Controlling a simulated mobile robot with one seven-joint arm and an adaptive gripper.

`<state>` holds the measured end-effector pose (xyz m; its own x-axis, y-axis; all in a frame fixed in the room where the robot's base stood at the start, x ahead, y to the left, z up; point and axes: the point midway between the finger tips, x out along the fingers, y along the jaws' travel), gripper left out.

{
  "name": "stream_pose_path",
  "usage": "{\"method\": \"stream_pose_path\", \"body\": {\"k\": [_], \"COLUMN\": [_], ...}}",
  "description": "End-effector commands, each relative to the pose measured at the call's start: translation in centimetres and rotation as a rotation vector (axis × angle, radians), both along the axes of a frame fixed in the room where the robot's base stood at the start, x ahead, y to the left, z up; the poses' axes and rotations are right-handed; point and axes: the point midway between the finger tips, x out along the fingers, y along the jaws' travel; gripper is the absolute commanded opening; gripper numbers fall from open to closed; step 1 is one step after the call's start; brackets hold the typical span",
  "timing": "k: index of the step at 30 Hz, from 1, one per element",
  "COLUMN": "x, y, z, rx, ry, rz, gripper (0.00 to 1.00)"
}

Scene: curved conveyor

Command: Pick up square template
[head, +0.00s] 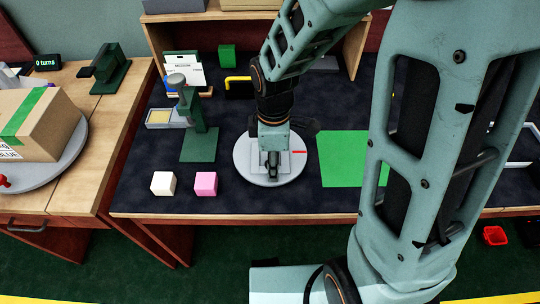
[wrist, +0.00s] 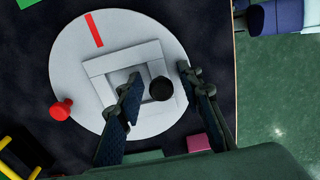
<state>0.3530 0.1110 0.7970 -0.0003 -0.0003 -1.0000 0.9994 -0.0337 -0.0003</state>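The square template (wrist: 104,89) is a pale grey square frame lying flat on a round light-grey turntable (wrist: 75,60). A black knob (wrist: 160,88) shows over the frame. My gripper (wrist: 159,78) is open above the template in the wrist view, with one finger on each side of the knob. I cannot tell whether the fingers touch it. In the head view my gripper (head: 273,171) points down over the turntable, and the template (head: 292,163) is partly hidden behind it.
A red knob (wrist: 62,109) sits at the turntable's rim. A white cube (head: 163,183) and a pink cube (head: 206,183) lie to the left. A dark green stand (head: 198,142) stands behind them. A green sheet (head: 340,160) lies to the right. The table's front edge (head: 240,215) is close.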

Motion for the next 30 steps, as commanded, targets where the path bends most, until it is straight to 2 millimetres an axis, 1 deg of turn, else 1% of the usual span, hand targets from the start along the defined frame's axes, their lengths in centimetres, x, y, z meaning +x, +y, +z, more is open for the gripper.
{"method": "stream_pose_path", "body": {"k": [1,8,20,26,30], "x": [0.0,0.0,0.1,0.3,0.5], "y": [0.0,0.0,0.1,0.4,0.8], "z": [0.0,0.0,0.4,1.8,3.6], "rx": [0.000,0.000,0.000,0.001,0.001], "ry": [0.000,0.000,-0.001,-0.002,-0.002], "rz": [0.000,0.000,0.000,-0.001,-0.003], "gripper": [0.26,0.00,0.00,0.00,0.00]}}
